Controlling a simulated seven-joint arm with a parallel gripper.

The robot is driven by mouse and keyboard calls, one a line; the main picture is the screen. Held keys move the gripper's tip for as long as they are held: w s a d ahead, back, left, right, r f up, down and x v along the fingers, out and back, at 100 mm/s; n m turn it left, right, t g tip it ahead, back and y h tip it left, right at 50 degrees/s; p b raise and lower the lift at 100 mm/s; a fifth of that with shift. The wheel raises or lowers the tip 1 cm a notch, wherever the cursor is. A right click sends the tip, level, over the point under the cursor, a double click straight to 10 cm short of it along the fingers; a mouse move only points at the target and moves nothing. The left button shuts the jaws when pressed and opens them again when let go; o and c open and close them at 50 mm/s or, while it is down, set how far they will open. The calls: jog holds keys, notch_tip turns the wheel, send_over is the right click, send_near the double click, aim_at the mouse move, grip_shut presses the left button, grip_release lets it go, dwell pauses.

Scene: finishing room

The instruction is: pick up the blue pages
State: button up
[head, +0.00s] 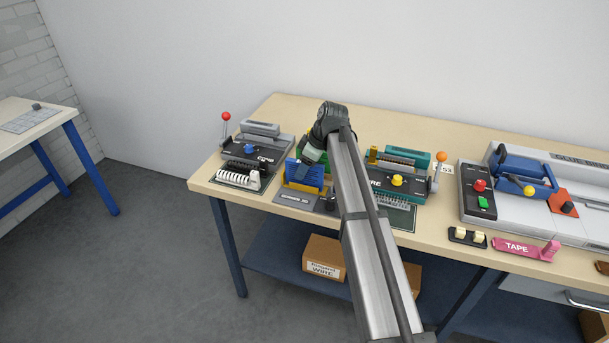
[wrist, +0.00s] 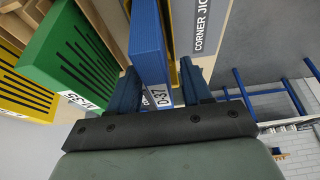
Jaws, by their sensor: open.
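The blue pages (wrist: 147,42) are a blue block with a white label, seen edge-on in the wrist view. In the head view they appear as a blue block (head: 302,173) in the corner jig (head: 296,198). My gripper (head: 312,157) is over the jig, pointing down at the block. In the wrist view my gripper (wrist: 160,80) is open, with one dark blue finger on each side of the labelled end of the blue pages. I cannot tell whether either finger touches them. My arm hides part of the area behind.
A green slotted block (wrist: 75,55) and yellow slotted blocks (wrist: 22,88) are close on the left in the wrist view. A comb-binding machine (head: 252,152) stands left of the jig, and a teal punch (head: 398,178) stands right of my arm.

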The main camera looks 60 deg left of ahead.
jog(key=shift+c, duration=0.5)
grip_shut()
